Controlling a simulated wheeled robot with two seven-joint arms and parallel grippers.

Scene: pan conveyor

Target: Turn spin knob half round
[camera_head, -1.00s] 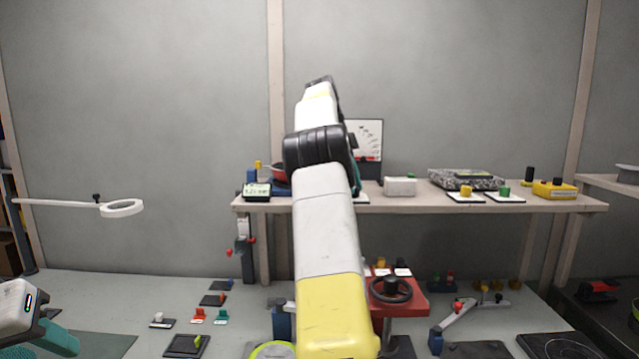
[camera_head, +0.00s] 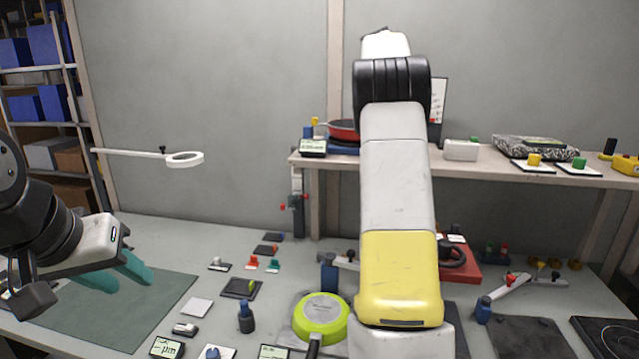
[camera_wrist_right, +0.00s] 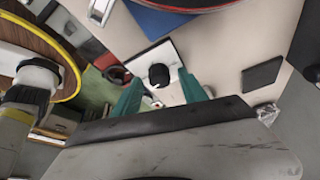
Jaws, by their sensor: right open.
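A black round knob (camera_wrist_right: 159,75) on a white square plate (camera_wrist_right: 148,58) shows in the right wrist view. I take it for the spin knob, but no label is readable. My right gripper (camera_wrist_right: 161,80) has its two teal fingers spread, one toward each side of the knob in the picture; contact cannot be told. In the head view my right arm hides that gripper and the knob behind it. My left gripper (camera_head: 120,274) is over the left of the bench, its two teal fingers apart and empty, above a dark green mat (camera_head: 155,310).
The raised shelf (camera_head: 465,172) carries a red-rimmed pan (camera_head: 343,130), a white box (camera_head: 461,150) and several small knob plates. A magnifier ring (camera_head: 185,159) juts out at left. A green round device (camera_head: 322,318) and small parts crowd the bench. A red handwheel unit (camera_head: 470,272) stands right.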

